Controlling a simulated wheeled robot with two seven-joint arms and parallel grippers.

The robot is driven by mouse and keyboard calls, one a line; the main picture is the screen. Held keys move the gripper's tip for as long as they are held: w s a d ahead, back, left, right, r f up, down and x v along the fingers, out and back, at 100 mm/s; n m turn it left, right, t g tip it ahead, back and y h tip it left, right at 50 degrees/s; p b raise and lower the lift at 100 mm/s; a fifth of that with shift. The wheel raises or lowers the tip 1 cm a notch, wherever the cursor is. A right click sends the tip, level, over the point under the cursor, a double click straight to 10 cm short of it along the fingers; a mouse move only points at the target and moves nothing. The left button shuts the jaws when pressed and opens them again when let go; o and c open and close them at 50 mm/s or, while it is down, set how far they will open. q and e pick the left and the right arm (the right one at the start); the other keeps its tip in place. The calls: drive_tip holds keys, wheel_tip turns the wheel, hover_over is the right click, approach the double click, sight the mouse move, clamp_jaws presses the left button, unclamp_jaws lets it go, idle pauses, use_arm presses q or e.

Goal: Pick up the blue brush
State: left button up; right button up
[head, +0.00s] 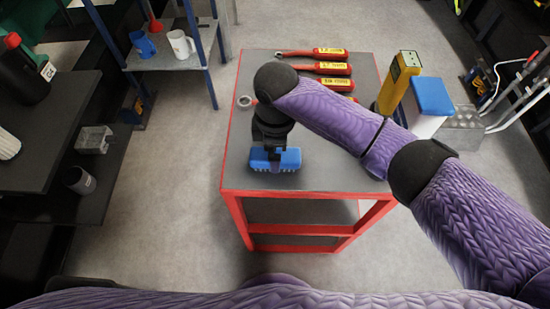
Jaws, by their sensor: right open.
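The blue brush (289,160) lies on the grey top of the red-framed cart (338,178), close to its front edge. My right gripper (273,158) points down directly over the brush, with its fingers at the brush's middle. The gripper and wrist hide part of the brush's top. The jaws are open, and I cannot tell whether the fingers touch the brush. My left gripper is not in view.
Several red-handled tools (332,68) lie at the cart's back. A yellow device (398,82) and a blue-lidded box (432,97) stand to the right. A silver ring (245,101) lies at the left edge. A shelf with mugs (180,44) stands at back left.

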wheel_tip(320, 180, down, 3)
drive_tip(key=shift+f+b, duration=0.1)
drive_tip(key=shift+b, duration=0.35)
drive_tip(key=c, duration=0.5)
clamp_jaws()
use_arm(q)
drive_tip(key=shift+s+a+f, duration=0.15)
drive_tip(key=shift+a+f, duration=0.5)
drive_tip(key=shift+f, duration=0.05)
use_arm(e)
drive_tip(key=shift+r, duration=0.2)
wheel_tip(320, 180, up, 9)
drive_tip(key=p, duration=0.4)
drive_tip(key=shift+a+r, duration=0.1)
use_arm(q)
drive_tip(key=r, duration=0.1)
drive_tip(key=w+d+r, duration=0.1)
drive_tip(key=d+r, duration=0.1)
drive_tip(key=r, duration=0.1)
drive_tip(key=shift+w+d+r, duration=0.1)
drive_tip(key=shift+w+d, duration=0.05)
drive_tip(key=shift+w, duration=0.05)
use_arm(e)
drive_tip(key=shift+r, duration=0.4)
